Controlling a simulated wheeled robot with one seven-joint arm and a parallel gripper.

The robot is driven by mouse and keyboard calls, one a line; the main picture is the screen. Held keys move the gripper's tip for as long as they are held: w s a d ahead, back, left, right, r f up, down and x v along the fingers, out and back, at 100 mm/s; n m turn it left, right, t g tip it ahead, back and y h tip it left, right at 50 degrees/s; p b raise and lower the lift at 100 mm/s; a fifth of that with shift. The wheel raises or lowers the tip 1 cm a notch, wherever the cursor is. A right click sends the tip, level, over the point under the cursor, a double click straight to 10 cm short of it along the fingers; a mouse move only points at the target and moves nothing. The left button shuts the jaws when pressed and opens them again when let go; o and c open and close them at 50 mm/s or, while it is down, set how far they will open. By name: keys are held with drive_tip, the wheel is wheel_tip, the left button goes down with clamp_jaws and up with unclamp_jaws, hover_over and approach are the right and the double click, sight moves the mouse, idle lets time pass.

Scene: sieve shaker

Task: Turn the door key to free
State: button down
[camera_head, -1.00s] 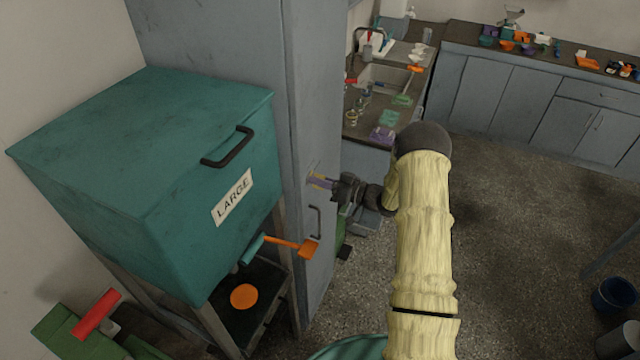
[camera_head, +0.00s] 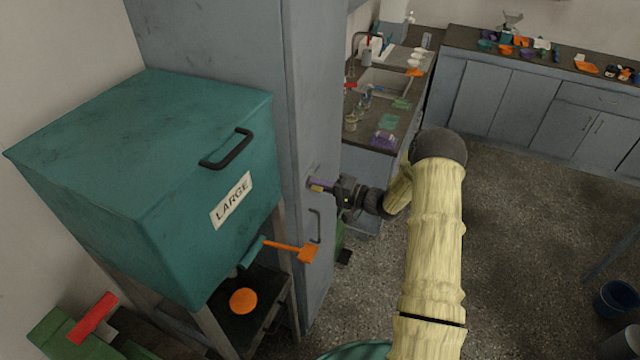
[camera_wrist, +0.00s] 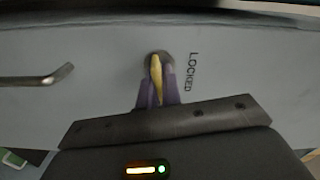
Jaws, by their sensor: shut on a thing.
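The yellow door key (camera_wrist: 156,75) sits in a round dark lock (camera_wrist: 158,59) on the grey cabinet door in the wrist view. The word LOCKED (camera_wrist: 192,71) is printed on the door beside the lock. My gripper (camera_wrist: 157,92) has purple fingers on both sides of the key and is shut on it. In the head view my gripper (camera_head: 322,187) is at the door of the tall grey cabinet (camera_head: 312,120), above the door handle (camera_head: 316,226). The handle also shows in the wrist view (camera_wrist: 40,79). The fingers partly hide the key.
A teal bin (camera_head: 200,170) marked LARGE stands left of the cabinet, with an orange lever (camera_head: 300,252) sticking out near the door. A counter with a sink (camera_head: 385,82) is behind my arm.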

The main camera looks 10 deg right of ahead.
drive_tip(key=shift+m, duration=1.4)
drive_tip(key=c, duration=1.6)
unclamp_jaws()
drive_tip(key=shift+f, duration=0.1)
drive_tip(key=b+v, duration=0.6)
drive_tip(key=v, duration=1.1)
drive_tip(key=shift+s+d, duration=0.1)
drive_tip(key=shift+d, duration=0.1)
